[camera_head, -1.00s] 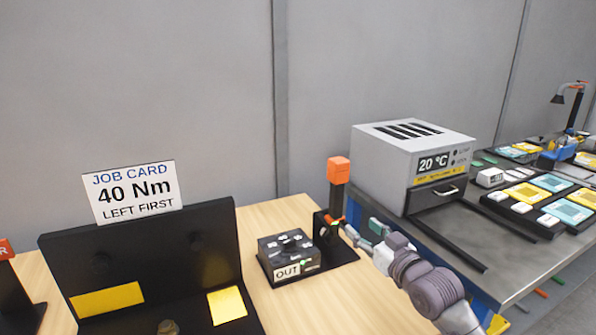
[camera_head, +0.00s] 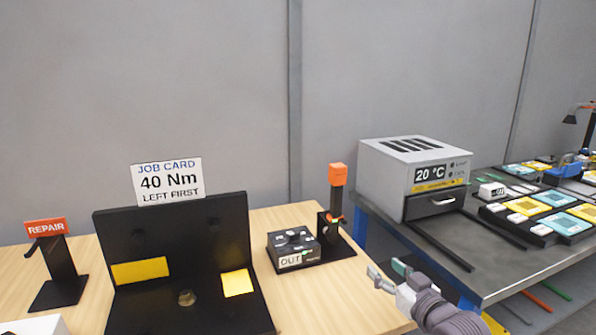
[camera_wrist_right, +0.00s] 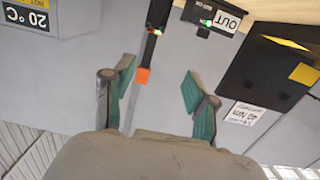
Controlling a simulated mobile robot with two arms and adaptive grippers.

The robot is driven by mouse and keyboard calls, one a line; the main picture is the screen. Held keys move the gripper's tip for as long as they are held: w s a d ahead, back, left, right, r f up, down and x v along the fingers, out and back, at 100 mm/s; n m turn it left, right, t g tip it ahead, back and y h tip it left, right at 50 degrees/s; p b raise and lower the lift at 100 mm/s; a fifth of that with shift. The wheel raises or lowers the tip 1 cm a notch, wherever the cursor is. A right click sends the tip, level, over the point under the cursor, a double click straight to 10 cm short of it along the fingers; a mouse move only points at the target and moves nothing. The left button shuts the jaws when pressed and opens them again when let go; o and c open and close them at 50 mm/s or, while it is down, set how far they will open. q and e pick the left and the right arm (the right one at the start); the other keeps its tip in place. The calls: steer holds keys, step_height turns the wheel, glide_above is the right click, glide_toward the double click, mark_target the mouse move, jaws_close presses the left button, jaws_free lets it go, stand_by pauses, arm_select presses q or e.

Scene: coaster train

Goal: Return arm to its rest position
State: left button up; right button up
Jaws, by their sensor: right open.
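My right gripper (camera_head: 385,273) is at the lower right of the head view, its arm coming in from the bottom edge. It is over the gap between the wooden bench and the grey table. In the right wrist view its two green-padded fingers (camera_wrist_right: 160,92) are apart with nothing between them. The orange-topped tool (camera_head: 338,176) stands upright in its black stand on the bench, apart from the gripper. It also shows in the right wrist view, beyond the fingers (camera_wrist_right: 142,76). My left gripper is not in view.
A black OUT box (camera_head: 293,250) sits beside the tool stand. A black fixture with yellow pads (camera_head: 182,245) carries the job card (camera_head: 168,181). A REPAIR stand (camera_head: 60,275) is at left. A grey oven (camera_head: 415,170) and trays (camera_head: 540,215) occupy the grey table (camera_head: 500,265).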

steer(key=s+a+f+g+h, duration=0.3)
steer(key=s+f+g, duration=0.3)
steer(key=s+f, duration=1.1)
steer(key=s+d+f+m+g+h, duration=0.1)
steer(key=s+d+f+g, duration=0.15)
steer(key=s, duration=0.85)
steer(key=s+d+f+m+g+h, duration=0.1)
steer(key=s+f+g+h, duration=0.2)
steer(key=s, duration=0.8)
step_height(320, 180, down, 26)
steer(key=s+g+y, duration=0.1)
steer(key=g, duration=0.1)
steer(key=s+d+f+g, duration=0.1)
steer(key=s+d+f, duration=0.2)
steer(key=s+f, duration=1.3)
steer(key=shift+s+d+f, duration=0.2)
steer(key=shift+s+f, duration=0.15)
steer(key=shift+s, duration=0.1)
steer(key=shift+g, duration=0.25)
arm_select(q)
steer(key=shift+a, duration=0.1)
